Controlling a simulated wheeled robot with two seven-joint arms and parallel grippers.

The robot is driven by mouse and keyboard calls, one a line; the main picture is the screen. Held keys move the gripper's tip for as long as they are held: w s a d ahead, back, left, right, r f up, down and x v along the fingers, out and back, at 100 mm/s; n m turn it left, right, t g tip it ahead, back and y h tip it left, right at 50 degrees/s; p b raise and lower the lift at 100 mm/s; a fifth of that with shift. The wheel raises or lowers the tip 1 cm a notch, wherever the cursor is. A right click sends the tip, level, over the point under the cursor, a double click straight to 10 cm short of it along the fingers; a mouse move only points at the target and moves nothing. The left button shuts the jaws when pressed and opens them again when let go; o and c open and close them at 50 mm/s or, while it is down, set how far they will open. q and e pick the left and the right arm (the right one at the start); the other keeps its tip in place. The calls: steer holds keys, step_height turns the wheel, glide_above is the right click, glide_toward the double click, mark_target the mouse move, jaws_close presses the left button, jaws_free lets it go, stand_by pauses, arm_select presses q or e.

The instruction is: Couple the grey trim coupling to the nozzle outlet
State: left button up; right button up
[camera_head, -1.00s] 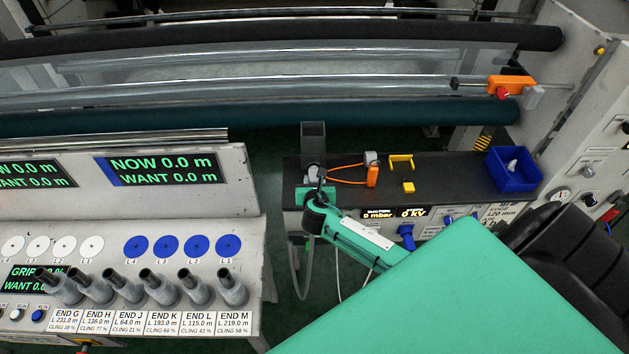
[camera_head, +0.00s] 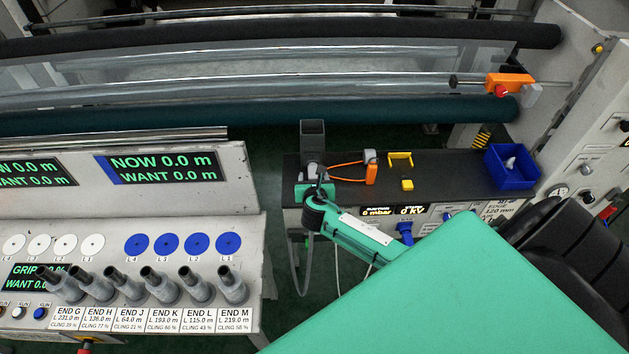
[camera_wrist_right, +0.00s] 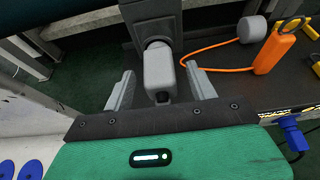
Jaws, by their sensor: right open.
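A light grey block with a rounded top, which looks like the trim coupling (camera_wrist_right: 158,74), stands between my right fingers in the right wrist view. It is against a round grey end, apparently the nozzle outlet (camera_wrist_right: 156,45), on a dark square duct (camera_head: 313,134); I cannot tell whether they are joined. My right gripper (camera_wrist_right: 160,88) is open, one finger on each side of the block, with gaps visible. In the head view, my right gripper (camera_head: 314,182) is at the left end of the black bench, largely hidden by my wrist. My left gripper is out of view.
On the black bench (camera_head: 450,184) are a grey cylinder (camera_head: 370,155), an orange piece (camera_head: 371,174) with an orange cord, yellow parts (camera_head: 401,160) and a blue bin (camera_head: 511,167). The console (camera_head: 190,310) with several grey stubs stands left. Rollers run behind.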

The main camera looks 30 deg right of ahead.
steer(key=b+v, duration=0.3)
steer(key=v, duration=1)
steer(key=shift+s, duration=0.2)
steer(key=shift+a, duration=0.1)
